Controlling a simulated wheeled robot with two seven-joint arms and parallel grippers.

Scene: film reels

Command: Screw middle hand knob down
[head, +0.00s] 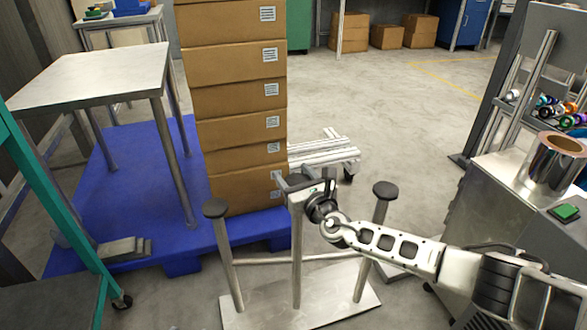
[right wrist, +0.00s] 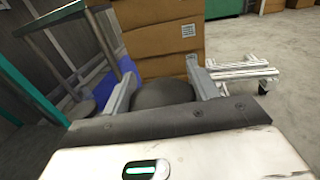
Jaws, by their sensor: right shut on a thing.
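A metal stand (head: 250,315) with three upright posts stands on the floor in the head view. Dark round knobs top the left post (head: 215,208) and the right post (head: 385,190). The middle hand knob (head: 293,181) is mostly hidden by my right gripper (head: 296,183). In the right wrist view the dark disc of the middle knob (right wrist: 163,92) lies between the two grey fingers, which are shut on it. My left gripper is in neither view.
A tall stack of cardboard boxes (head: 240,105) stands on a blue pallet (head: 120,200) close behind the stand. A metal table (head: 95,75) is at left. A metal cabinet with a shiny reel (head: 553,163) is at right. Open floor lies behind.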

